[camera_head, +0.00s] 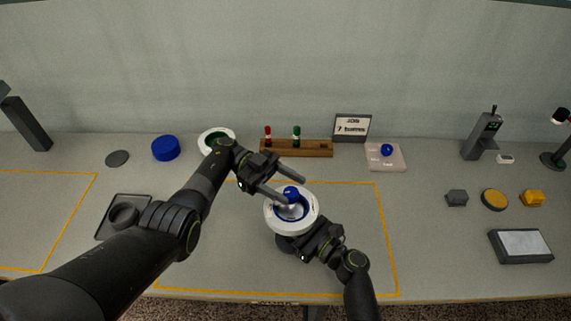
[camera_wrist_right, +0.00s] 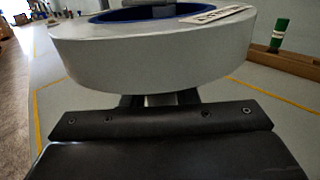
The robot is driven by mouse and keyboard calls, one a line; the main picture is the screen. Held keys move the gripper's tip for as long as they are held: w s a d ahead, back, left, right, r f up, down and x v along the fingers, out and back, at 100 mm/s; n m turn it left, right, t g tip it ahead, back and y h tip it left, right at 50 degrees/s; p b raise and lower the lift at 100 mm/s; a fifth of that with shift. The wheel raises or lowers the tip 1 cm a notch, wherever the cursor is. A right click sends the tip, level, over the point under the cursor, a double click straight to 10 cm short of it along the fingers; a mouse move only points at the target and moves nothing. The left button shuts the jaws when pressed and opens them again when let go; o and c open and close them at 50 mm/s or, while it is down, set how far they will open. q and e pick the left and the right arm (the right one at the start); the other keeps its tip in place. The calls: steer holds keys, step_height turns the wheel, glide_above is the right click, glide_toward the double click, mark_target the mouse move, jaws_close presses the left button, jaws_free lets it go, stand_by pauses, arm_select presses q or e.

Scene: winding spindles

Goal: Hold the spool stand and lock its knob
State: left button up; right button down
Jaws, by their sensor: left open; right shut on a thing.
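The spool stand has a dark round base (camera_head: 287,245) under a white spool (camera_head: 272,222) with a blue inside, and a blue knob (camera_head: 291,193) stands at its centre. The white spool also fills the top of the right wrist view (camera_wrist_right: 150,60). My left gripper (camera_head: 296,189) is open, its two fingers reaching toward the knob from the upper left, one on either side in the picture. Whether they touch it I cannot tell. My right gripper (camera_head: 302,240) is shut on the spool stand from the lower right, below the spool; its fingertips are largely hidden.
A wooden rack (camera_head: 310,150) with red and green pegs stands behind, beside a small sign (camera_head: 351,127). A pale plate (camera_head: 398,162) with a blue ball-shaped knob is at the back right. Another white spool (camera_head: 206,146) is behind my left arm. The marked area right of the stand is clear.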

arm_select(q)
steer(key=shift+r, duration=4.2)
steer(key=shift+a+f, duration=0.1)
steer(key=a+f+n+t+h, duration=0.1)
steer(key=f+n+t, duration=0.1)
steer(key=s+a+f+n+t+h, duration=0.1)
steer(key=f+n+t, duration=0.1)
steer(key=t, duration=0.1)
steer(key=a+f+n+t+h, duration=0.1)
steer(key=f+t, duration=0.2)
steer(key=shift+s+a+n, duration=0.25)
steer(key=shift+a+n, duration=0.15)
steer(key=s+a+f+n+t+y, duration=0.1)
steer(key=s+a+f+n+t, duration=0.35)
steer(key=t, duration=0.45)
steer(key=shift+n, duration=0.35)
steer(key=x, duration=0.7)
steer(key=r+x, duration=0.1)
steer(key=x, duration=0.3)
steer(key=shift+w+a, duration=0.15)
steer(key=shift+w, duration=0.2)
steer(key=shift+c, duration=0.2)
